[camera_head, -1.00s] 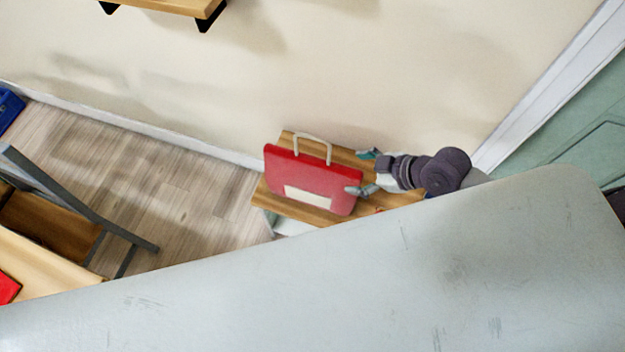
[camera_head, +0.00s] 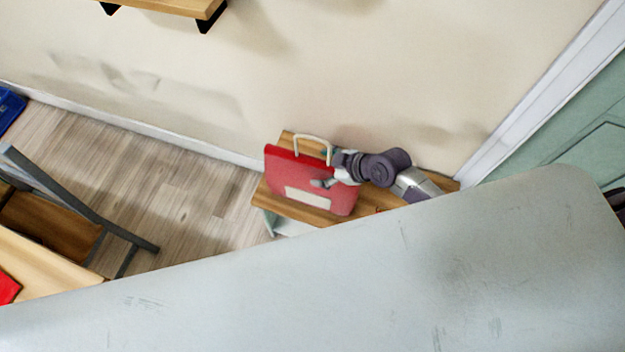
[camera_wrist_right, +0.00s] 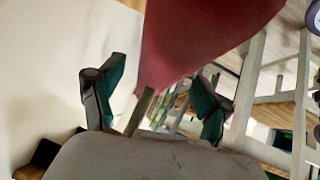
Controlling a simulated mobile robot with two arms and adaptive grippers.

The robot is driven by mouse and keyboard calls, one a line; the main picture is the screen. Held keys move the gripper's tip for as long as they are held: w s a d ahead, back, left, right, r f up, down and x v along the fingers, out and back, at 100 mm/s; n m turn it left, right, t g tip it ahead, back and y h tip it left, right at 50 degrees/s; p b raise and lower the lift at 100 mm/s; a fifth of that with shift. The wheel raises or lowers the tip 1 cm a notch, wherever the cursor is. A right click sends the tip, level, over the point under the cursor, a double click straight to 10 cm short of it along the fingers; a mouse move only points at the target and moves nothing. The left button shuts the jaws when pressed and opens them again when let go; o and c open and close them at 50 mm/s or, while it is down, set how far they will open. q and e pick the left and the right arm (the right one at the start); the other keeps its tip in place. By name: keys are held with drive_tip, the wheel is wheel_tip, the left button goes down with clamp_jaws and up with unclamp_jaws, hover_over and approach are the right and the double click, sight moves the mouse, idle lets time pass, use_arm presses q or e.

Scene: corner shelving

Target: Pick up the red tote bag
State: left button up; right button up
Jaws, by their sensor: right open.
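The red tote bag (camera_head: 300,182) stands upright on a wooden shelf top (camera_head: 286,207) by the wall. It has a pale loop handle (camera_head: 313,138) and a white patch on its front. My right gripper (camera_head: 322,168) is at the bag's right end, with one finger on the front side and the other on the back side. Whether the fingers touch the bag cannot be told. My left gripper is not in view.
The wall (camera_head: 400,60) is close behind the bag. A green door (camera_head: 575,150) is at the right. A grey-framed wooden shelf unit (camera_head: 60,200) stands at the left, with wooden floor (camera_head: 165,190) free in between. A wall shelf (camera_head: 180,6) is at the top.

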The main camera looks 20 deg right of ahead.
drive_tip(key=shift+w+a+f, duration=0.3)
drive_tip(key=shift+f, duration=0.1)
clamp_jaws()
